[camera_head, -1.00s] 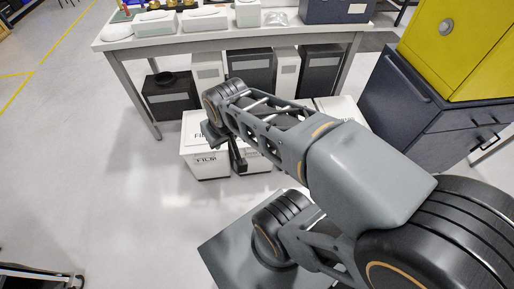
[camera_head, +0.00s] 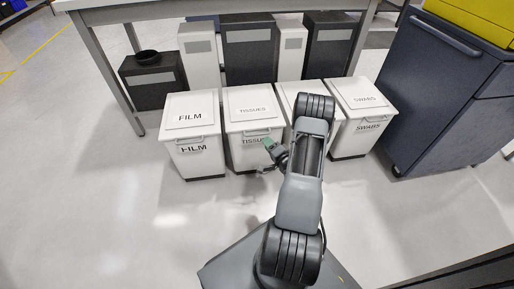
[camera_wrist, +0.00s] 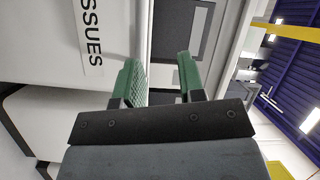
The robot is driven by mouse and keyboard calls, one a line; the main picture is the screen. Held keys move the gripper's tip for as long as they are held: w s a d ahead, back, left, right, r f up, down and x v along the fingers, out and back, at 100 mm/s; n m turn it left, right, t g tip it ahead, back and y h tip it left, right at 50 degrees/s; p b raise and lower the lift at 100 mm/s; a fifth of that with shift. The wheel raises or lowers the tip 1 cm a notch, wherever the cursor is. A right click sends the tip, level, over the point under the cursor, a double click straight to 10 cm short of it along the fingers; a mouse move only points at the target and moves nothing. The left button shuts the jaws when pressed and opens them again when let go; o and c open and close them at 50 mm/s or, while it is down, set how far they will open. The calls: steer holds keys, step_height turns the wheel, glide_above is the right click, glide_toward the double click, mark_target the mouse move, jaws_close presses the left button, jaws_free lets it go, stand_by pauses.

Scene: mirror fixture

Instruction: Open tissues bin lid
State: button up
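The tissues bin (camera_head: 240,157) is a white bin second from the left in a row on the floor. Its lid (camera_head: 252,103) looks shut, with TISSUES on top and on the front and a handle bar at the front edge. My gripper (camera_head: 272,147) is at the upper front of this bin, near the label and lid edge. In the wrist view its two green fingers (camera_wrist: 160,80) are apart, with nothing seen between them. The front label (camera_wrist: 91,35) shows sideways at upper left there. I cannot tell whether a finger touches the bin.
A film bin (camera_head: 190,153) stands on the left. A third bin (camera_head: 295,93) is partly hidden by my arm, and a swabs bin (camera_head: 362,97) stands on the right. Several boxes (camera_head: 250,55) stand behind under a table. A dark blue cabinet (camera_head: 435,90) is at right. Front floor is clear.

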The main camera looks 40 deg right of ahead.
steer(key=s+f+m+t+b, duration=0.2)
steer(key=s+f, duration=0.1)
steer(key=f, duration=0.2)
steer(key=shift+m, duration=0.3)
steer(key=w+b, duration=0.1)
steer(key=w, duration=0.3)
steer(key=w+r+b, duration=0.1)
steer(key=w, duration=0.3)
steer(key=w+r+b, duration=0.1)
steer(key=w+b, duration=0.1)
steer(key=w, duration=0.3)
steer(key=shift+d+r, duration=0.1)
steer(key=shift+d, duration=0.3)
steer(key=shift+s, duration=0.1)
jaws_close()
